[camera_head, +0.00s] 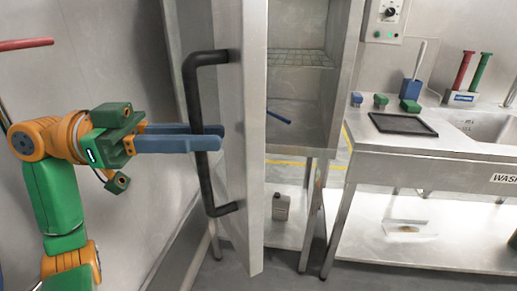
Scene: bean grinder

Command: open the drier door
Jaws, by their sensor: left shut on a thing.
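The drier door (240,110) is a grey metal panel that stands ajar, swung out from the drier cabinet (340,70). Its black bar handle (190,95) runs upright on the door's outer face. My left gripper (207,141) comes in from the left, with its blue fingers around the middle of the handle and shut on it. Through the opening, the cabinet's inside shows a wire shelf (300,58) and a small blue bar (279,117). My right gripper is not in view.
A metal counter (400,153) with a black tray (403,124), blue and green items and a sink (480,122) stands at right. A red bar (25,44) juts in at upper left. Bare floor (285,272) shows below the door.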

